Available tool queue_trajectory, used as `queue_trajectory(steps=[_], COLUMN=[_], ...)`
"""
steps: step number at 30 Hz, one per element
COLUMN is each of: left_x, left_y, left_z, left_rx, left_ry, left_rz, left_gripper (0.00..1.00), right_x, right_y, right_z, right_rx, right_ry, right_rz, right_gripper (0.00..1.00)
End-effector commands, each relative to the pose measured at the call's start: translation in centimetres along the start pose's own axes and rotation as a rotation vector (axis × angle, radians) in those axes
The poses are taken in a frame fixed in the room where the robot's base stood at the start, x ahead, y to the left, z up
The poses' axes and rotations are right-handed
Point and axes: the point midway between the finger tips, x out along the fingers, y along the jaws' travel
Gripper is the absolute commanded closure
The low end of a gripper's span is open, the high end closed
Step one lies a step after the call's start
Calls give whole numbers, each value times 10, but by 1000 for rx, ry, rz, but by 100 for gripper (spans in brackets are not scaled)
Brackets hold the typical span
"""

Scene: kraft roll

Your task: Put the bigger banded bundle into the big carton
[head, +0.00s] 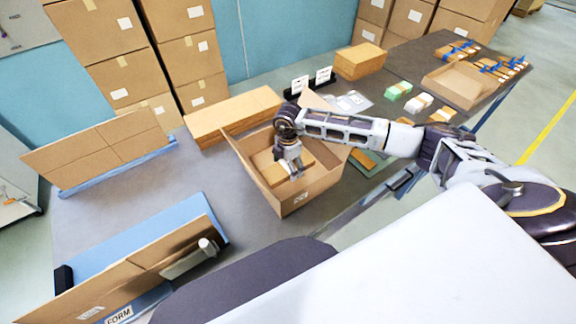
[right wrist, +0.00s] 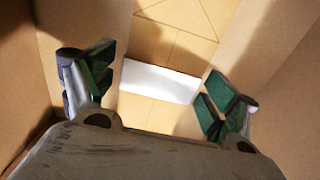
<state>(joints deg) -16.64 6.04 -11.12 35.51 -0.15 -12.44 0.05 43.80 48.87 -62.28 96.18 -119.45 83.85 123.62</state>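The big carton (head: 312,188) stands open on the table, flaps up. Its brown walls surround my gripper in the right wrist view (right wrist: 285,60). A kraft-brown bundle (head: 265,161) lies inside it; the right wrist view shows its flat folded face and broad white band (right wrist: 160,80). My right gripper (head: 293,170) points down into the carton over this bundle. Its green-padded fingers (right wrist: 160,92) are spread on either side of the white band, with small gaps showing. The bundle's underside is hidden. My left gripper is not in view.
Smaller banded bundles (head: 419,102) lie right of the carton. A shallow tray (head: 460,85) and blue-tied items (head: 497,68) are farther right. A long brown box (head: 232,115) stands behind the carton. Cardboard sheets stand in blue holders (head: 118,178) at left.

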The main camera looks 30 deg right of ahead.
Motion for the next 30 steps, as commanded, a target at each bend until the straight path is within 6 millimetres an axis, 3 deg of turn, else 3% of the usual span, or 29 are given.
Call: queue_trajectory(steps=[14,20,30], left_x=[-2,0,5], left_y=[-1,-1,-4], left_z=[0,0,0], left_rx=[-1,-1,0], left_ry=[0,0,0], left_rz=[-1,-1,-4], left_gripper=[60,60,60], right_x=[-5,-24,-74], right_y=[0,1,1], right_z=[0,0,0], right_rx=[0,0,-1], right_ry=[0,0,0], right_rz=[1,3,4], right_gripper=[12,12,12])
